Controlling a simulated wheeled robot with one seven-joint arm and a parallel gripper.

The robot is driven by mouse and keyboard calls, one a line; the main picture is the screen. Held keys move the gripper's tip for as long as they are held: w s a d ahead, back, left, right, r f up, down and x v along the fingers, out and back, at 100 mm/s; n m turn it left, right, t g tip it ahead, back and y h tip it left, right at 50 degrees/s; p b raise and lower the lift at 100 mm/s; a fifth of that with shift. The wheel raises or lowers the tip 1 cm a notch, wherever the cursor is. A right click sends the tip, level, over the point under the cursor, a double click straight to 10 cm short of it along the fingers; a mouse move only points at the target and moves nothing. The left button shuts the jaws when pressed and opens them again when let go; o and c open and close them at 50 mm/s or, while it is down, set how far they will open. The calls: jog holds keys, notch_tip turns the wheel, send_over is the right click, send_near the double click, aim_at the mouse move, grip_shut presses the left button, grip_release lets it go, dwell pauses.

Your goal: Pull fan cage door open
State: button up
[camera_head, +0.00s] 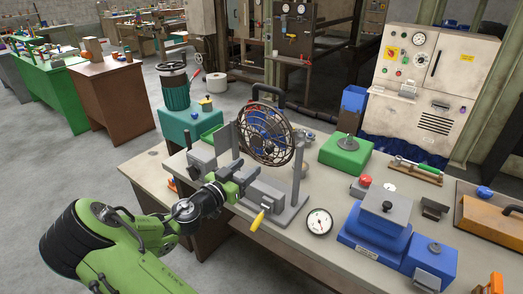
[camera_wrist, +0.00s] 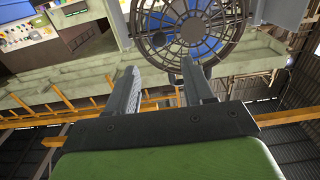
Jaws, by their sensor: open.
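The fan cage (camera_head: 267,134) is a round brown wire grille with blue showing behind it, held upright on a grey frame (camera_head: 290,212) on the workbench. In the wrist view the cage (camera_wrist: 190,52) fills the top centre, beyond the fingers. I cannot tell which part is its door or whether it is ajar. My gripper (camera_head: 238,168) is just left of and below the cage in the head view. In the wrist view its two grey fingers (camera_wrist: 160,72) are apart, with nothing seen between them. Contact with the cage is not visible.
A yellow-handled tool (camera_head: 258,219) and a round gauge (camera_head: 319,222) are at the bench front. A green block (camera_head: 345,152) and a blue machine (camera_head: 376,228) stand to the right. A black curved handle (camera_head: 268,92) rises behind the cage. Open floor lies left.

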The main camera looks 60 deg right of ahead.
aim_at(268, 151)
jog(key=d, duration=0.3)
jog(key=s+d+p, duration=0.1)
jog(key=d, duration=0.6)
jog(key=shift+s+d+p, duration=0.25)
jog(key=shift+s+p, duration=0.05)
jog(key=shift+s, duration=0.05)
grip_shut()
